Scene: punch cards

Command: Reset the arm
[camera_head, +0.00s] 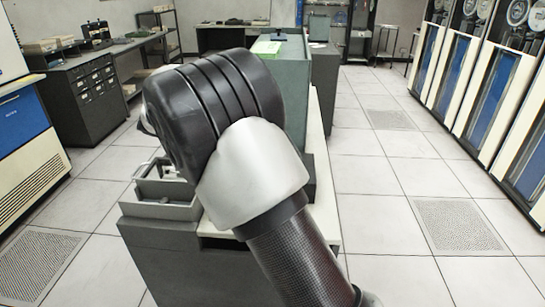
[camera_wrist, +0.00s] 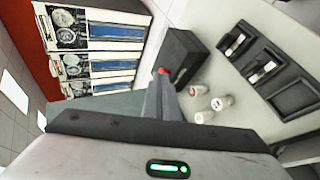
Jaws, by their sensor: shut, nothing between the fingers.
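My arm (camera_head: 250,175) rises through the middle of the head view, its dark rounded joint bent over the grey machine. My gripper is hidden behind it there. In the wrist view my gripper (camera_wrist: 163,90) shows as grey fingers pressed together, with a small red spot at the tip and nothing between them. The fingers point towards a dark box (camera_wrist: 186,50). Small white cylinders (camera_wrist: 221,102) stand just right of the fingers; I cannot tell whether any of them touches the gripper.
A grey-green cabinet (camera_head: 287,85) stands close behind my arm. A grey machine (camera_head: 165,235) is below it. Tape cabinets (camera_head: 490,85) line the right, a blue-and-white unit (camera_head: 25,125) the left. The tiled floor (camera_head: 385,190) on the right is clear.

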